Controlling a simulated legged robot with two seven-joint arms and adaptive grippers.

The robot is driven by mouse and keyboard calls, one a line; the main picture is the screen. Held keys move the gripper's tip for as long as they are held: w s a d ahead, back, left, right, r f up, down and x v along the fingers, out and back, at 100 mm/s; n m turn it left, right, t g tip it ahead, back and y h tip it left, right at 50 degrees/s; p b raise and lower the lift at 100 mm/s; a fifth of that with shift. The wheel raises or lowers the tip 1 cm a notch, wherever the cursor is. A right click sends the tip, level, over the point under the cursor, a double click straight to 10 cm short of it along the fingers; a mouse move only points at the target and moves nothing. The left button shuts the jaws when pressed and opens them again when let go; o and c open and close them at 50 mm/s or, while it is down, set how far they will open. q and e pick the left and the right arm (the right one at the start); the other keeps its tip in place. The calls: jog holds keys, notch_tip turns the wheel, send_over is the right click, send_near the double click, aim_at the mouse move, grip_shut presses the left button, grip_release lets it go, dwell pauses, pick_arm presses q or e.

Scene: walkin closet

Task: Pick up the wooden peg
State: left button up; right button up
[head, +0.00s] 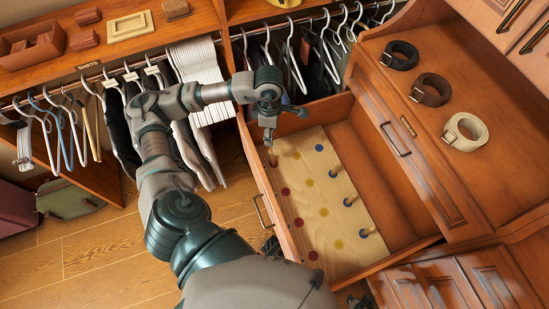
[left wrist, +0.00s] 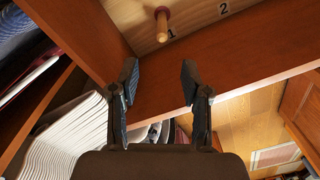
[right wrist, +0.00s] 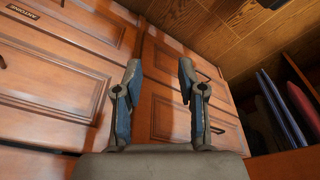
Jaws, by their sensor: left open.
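A pale wooden board (head: 322,190) lies in the open drawer and bears red, yellow and blue dots. A wooden peg (head: 272,158) stands at its upper left corner; it also shows in the left wrist view (left wrist: 162,25), beside a printed "1". Several more pegs (head: 349,200) stand along the board's right side. My left gripper (head: 269,138) is over the drawer's upper left corner, close to the corner peg. In the left wrist view its fingers (left wrist: 159,66) are apart and empty, with the peg beyond the tips. My right gripper (right wrist: 159,82) is open and empty, facing drawer fronts.
The drawer's front wall (head: 270,195) stands left of the board, and its right part is bare. Hanging clothes and hangers (head: 200,75) are behind my left arm. Rolled belts (head: 465,131) lie on the counter at right.

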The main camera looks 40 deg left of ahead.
aim_at(270, 157)
pick_arm(q)
jog(key=f, duration=0.4)
jog(key=f+b, duration=0.1)
jog(key=f, duration=0.4)
jog(key=shift+s+a+f, duration=0.15)
jog(key=shift+s+f, duration=0.05)
jog(key=shift+f, duration=0.1)
jog(key=shift+d+f, duration=0.35)
jog(key=shift+f, duration=0.1)
notch_tip(270, 157, down, 5)
jog(key=shift+s+r+b, duration=0.15)
jog(key=shift+b, duration=0.45)
jog(key=shift+a+f, duration=0.15)
jog(key=shift+f, duration=0.1)
jog(key=shift+d+r, duration=0.1)
jog(key=shift+d, duration=0.2)
grip_shut()
pick_arm(e)
jog(key=shift+t, duration=0.7)
jog(key=r, duration=0.1)
jog(key=w+r, duration=0.1)
jog(key=r, duration=0.3)
jog(key=shift+w+a, duration=0.3)
jog(key=shift+w, duration=0.1)
